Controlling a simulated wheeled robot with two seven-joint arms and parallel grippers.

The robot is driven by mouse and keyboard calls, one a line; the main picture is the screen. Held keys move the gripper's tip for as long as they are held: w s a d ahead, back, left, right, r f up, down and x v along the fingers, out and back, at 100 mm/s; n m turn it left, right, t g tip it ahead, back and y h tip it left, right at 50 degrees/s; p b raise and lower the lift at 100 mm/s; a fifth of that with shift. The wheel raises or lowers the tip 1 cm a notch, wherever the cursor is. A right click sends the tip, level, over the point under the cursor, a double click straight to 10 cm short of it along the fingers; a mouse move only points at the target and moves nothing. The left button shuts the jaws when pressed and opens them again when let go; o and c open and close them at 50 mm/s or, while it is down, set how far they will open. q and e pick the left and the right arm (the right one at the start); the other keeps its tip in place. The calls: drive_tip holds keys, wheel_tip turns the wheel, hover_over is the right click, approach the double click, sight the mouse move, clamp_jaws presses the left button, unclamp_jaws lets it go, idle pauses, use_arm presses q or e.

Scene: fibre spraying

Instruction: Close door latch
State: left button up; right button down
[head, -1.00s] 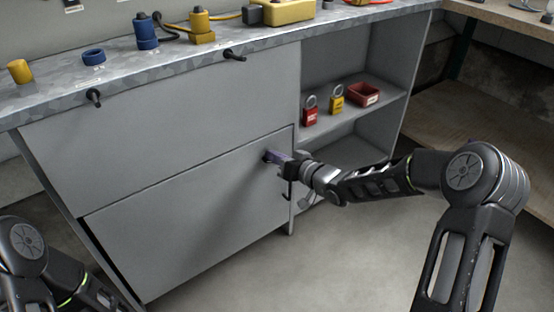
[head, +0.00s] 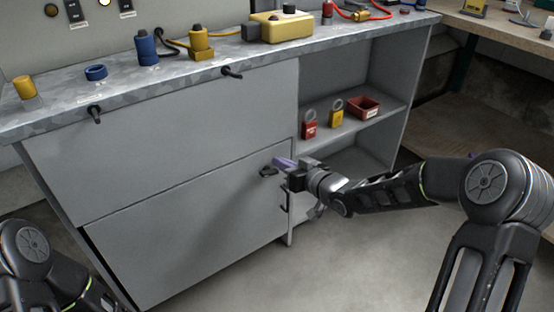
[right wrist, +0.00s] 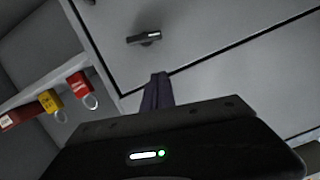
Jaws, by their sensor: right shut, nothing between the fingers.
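The grey cabinet's lower door (head: 190,230) lies nearly flush with the front, with a dark gap along its left edge. Its small dark latch (head: 268,171) sits near the door's top right corner and also shows in the right wrist view (right wrist: 144,38). The latch handle looks roughly parallel to the door's top edge. My right gripper (head: 279,163) is shut and empty, its purple fingertips just right of the latch; in the right wrist view the fingers (right wrist: 157,90) are apart from it. My left gripper is out of view.
Open shelves right of the door hold a red padlock (head: 309,130), a yellow padlock (head: 336,118) and a red box (head: 363,107). Floor (head: 330,265) in front is clear.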

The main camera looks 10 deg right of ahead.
drive_tip(key=p+v, duration=0.1)
drive_tip(key=v, duration=0.5)
drive_tip(key=shift+s, duration=0.15)
drive_tip(key=shift+d, duration=0.1)
